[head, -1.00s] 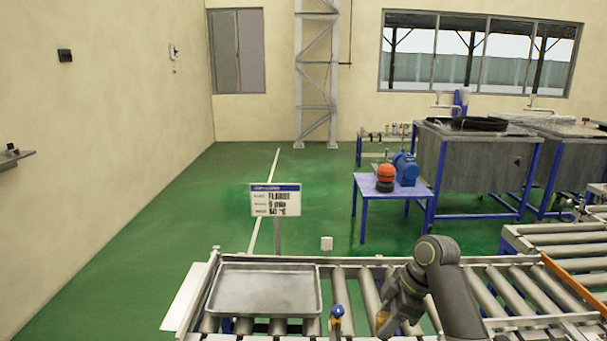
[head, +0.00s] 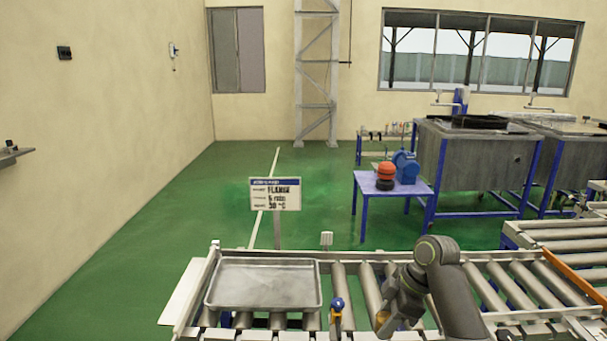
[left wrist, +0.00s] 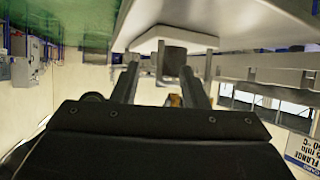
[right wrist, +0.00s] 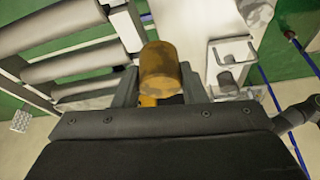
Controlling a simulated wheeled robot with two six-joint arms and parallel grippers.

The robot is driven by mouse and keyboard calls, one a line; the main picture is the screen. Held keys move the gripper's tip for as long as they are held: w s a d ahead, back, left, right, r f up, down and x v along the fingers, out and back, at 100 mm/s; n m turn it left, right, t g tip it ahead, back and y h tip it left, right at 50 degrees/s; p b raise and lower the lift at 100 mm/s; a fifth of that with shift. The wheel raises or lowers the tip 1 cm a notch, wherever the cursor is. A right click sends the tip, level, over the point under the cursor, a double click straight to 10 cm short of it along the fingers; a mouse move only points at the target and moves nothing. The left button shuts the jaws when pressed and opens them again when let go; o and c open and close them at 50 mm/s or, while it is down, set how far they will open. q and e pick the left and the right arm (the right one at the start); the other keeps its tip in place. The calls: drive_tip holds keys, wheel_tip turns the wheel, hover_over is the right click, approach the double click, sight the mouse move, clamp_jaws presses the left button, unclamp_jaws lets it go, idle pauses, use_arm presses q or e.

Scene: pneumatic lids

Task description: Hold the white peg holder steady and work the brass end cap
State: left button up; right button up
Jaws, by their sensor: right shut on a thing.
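A worn brass end cap (right wrist: 160,72) sits between the two fingers of my right gripper (right wrist: 158,88), which is shut on it. In the head view my right gripper (head: 383,322) is low over the conveyor, with a brass patch at its fingers. A white plate (right wrist: 215,68) with a grey peg and a metal hoop shows right of the cap; I cannot tell if this is the peg holder. My left gripper (left wrist: 160,82) shows only in the left wrist view, its fingers apart. A grey cylinder (left wrist: 173,60) under a white plate (left wrist: 172,36) shows by its fingertips; contact is unclear.
A shallow metal tray (head: 265,262) rests on the roller conveyor, left of my right arm. A blue-topped orange fitting (head: 337,312) stands between tray and arm. A sign (head: 275,193) stands behind the conveyor. A blue table (head: 385,188) is further back.

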use_arm(q)
drive_tip(key=shift+b+x, duration=0.6)
drive_tip(key=shift+x, duration=0.85)
clamp_jaws()
drive_tip(key=shift+r, duration=0.1)
drive_tip(key=shift+s+a+f, duration=0.1)
drive_tip(key=shift+s+f, duration=0.1)
drive_tip(key=shift+f, duration=0.3)
idle(1.0)
